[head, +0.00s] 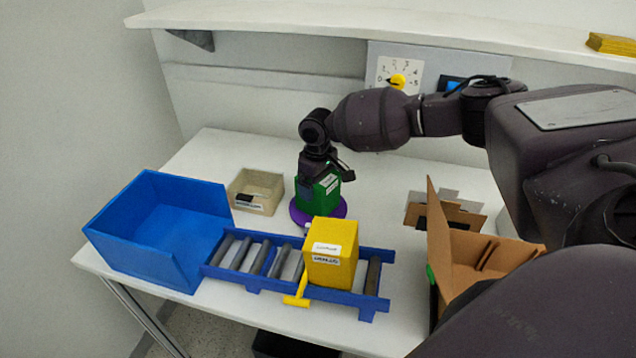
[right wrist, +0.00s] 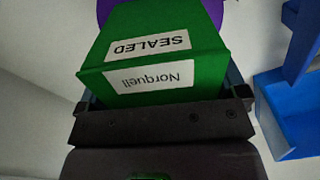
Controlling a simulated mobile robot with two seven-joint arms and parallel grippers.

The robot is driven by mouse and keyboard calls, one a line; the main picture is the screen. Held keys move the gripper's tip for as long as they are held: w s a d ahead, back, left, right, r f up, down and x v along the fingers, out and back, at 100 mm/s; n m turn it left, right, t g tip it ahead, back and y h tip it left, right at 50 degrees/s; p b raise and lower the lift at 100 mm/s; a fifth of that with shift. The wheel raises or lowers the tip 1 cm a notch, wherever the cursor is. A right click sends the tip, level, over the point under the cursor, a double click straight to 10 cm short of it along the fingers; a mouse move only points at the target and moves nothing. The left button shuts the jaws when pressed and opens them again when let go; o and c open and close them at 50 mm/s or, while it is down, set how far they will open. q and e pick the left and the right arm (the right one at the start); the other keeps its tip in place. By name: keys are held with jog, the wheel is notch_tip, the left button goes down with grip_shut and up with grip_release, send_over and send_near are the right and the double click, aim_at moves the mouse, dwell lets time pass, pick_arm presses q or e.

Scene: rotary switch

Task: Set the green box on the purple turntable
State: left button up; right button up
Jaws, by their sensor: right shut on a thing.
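The green box (head: 322,191) stands upright at the purple turntable (head: 300,214), whose rim shows around the box's base in the head view. I cannot tell whether the box rests on the turntable or hangs just above it. In the right wrist view the green box (right wrist: 150,50) carries labels reading SEALED and Norquell, with the purple turntable (right wrist: 228,10) behind it. My right gripper (head: 322,178) is shut on the box from above; its jaws (right wrist: 165,98) sit on either side of the box. My left gripper is not in view.
A yellow box (head: 335,270) sits on a blue roller conveyor (head: 240,275) in front of the turntable. A blue bin (head: 150,245) and a beige tray (head: 262,185) stand left. An open cardboard box (head: 470,255) stands right. A dial (head: 398,80) is on the back panel.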

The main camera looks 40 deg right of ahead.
jog(key=o, duration=0.8)
jog(key=shift+c, duration=0.2)
jog(key=shift+r, duration=0.35)
notch_tip(320, 180, up, 10)
jog(key=shift+p, duration=0.55)
jog(key=shift+r, duration=0.75)
jog(key=shift+f, duration=0.1)
